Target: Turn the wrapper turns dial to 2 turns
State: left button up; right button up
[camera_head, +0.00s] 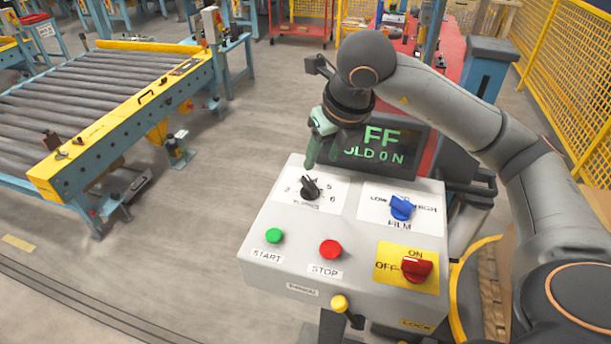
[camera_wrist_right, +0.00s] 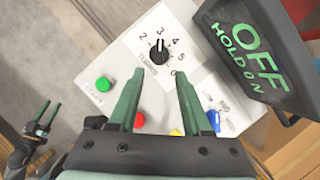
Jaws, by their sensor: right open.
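The wrapper turns dial (camera_head: 310,188) is a black knob on a white label on the sloped grey control panel. In the right wrist view, the dial (camera_wrist_right: 158,52) has numbers around it and its pointer is at about 3. My right gripper (camera_head: 322,150) has green fingers pointing down, just above and behind the dial. In its wrist view, the right gripper (camera_wrist_right: 158,100) is open and empty, with the dial beyond the fingertips, not between them. My left gripper (camera_wrist_right: 48,112) shows small at the wrist view's left edge; its opening is unclear.
The panel (camera_head: 270,215) also has a green START button (camera_head: 274,236), a red STOP button (camera_head: 330,250), a blue film knob (camera_head: 401,208) and a red OFF/ON switch (camera_head: 416,268). The screen (camera_head: 385,146) behind reads "OFF HOLD ON". A roller conveyor (camera_head: 100,95) stands left across open floor.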

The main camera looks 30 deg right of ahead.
aim_at(311, 182)
jog(key=p+x, duration=0.1)
jog(key=x, duration=0.9)
grip_shut()
dwell(0.4)
